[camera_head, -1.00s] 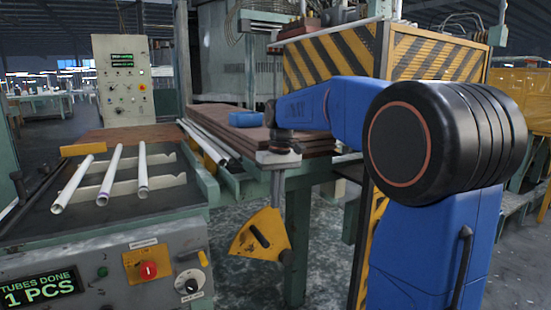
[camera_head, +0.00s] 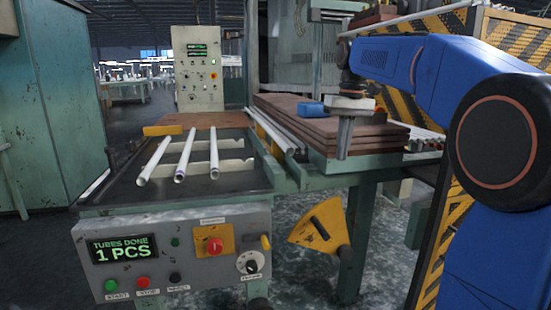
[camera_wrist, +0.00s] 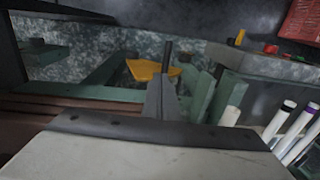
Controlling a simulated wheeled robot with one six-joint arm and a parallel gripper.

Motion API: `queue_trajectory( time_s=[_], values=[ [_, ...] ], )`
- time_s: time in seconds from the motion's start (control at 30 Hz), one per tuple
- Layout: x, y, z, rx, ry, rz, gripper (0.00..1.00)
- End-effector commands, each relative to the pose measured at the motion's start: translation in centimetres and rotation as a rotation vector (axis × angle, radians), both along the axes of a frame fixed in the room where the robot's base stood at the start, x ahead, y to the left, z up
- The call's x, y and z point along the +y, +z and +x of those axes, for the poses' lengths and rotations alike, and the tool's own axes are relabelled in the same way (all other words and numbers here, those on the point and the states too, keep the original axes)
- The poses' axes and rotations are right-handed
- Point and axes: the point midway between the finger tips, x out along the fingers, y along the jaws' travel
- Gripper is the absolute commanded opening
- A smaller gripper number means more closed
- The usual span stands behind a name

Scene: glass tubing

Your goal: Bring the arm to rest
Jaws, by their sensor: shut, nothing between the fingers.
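My arm reaches in from the right of the head view, and my gripper (camera_head: 343,155) hangs pointing down in front of the stacked brown boards (camera_head: 380,143). Its fingers are together with nothing between them. In the wrist view the grey gripper body fills the bottom, and the fingers (camera_wrist: 166,75) stick out past it, over the floor and green frame. No object touches the fingertips in either view.
Three white tubes (camera_head: 184,156) lie on the bench at left, above a control panel reading "TUBES DONE 1 PCS" (camera_head: 123,248). A blue object (camera_head: 311,108) sits on the boards. A yellow quadrant plate (camera_head: 318,225) is below my gripper. A striped guard (camera_head: 515,38) stands at right.

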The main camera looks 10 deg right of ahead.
Motion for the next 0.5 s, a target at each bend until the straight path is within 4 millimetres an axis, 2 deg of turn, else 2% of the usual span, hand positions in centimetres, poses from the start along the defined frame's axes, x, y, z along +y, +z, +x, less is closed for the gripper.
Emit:
queue_trajectory(
  time_s=[0.17,0.27,0.5],
  values=[
    [0.6,-0.6,-1.9,-0.022,-0.004,-0.007,0.00],
    [1.1,-1.5,-4.2,-0.050,-0.008,-0.015,0.00],
    [2.5,-5.1,-10.4,-0.128,-0.023,-0.036,0.00]
  ],
)
